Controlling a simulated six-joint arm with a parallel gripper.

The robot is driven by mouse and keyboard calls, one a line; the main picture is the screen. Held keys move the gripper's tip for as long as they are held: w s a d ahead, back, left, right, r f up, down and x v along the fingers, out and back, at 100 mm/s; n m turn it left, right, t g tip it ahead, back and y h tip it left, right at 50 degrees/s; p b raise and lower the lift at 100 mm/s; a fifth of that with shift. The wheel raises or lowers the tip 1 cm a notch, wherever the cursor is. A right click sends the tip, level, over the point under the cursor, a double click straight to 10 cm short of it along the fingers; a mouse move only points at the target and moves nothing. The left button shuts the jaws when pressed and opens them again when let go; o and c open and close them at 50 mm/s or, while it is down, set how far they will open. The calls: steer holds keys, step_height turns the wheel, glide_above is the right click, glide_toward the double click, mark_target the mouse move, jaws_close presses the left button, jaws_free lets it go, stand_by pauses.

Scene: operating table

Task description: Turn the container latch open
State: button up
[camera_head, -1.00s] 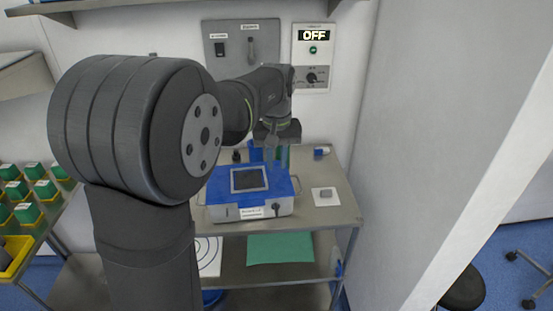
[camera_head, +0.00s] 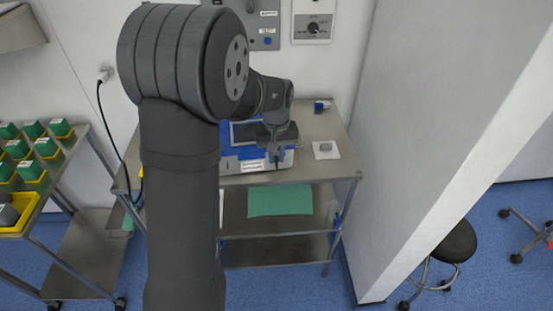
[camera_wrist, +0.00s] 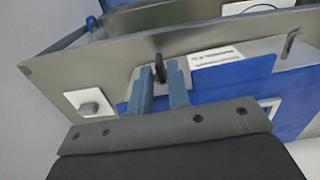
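The container is a box with a white front and blue lid (camera_head: 250,153) on the metal table, partly hidden by my arm. Its blue lid (camera_wrist: 235,82) and white labelled front also show in the wrist view. The dark latch (camera_wrist: 160,67) stands upright on the front of the box. My gripper (camera_wrist: 162,78) is at the front right of the box with its two blue-grey fingers apart. The latch shows between the fingertips; whether they touch it I cannot tell. In the head view my gripper (camera_head: 277,158) points down at the box front.
A white pad (camera_head: 326,150) with a small grey block lies right of the box. A small blue item (camera_head: 321,106) stands behind it. The metal table edge (camera_wrist: 120,55) runs close to my fingers. A green sheet (camera_head: 280,200) lies on the lower shelf.

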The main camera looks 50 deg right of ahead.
steer(key=shift+f, duration=1.05)
jaws_close()
steer(key=shift+w+g+h, duration=0.1)
steer(key=shift+g+h, duration=0.4)
steer(key=shift+h, duration=0.1)
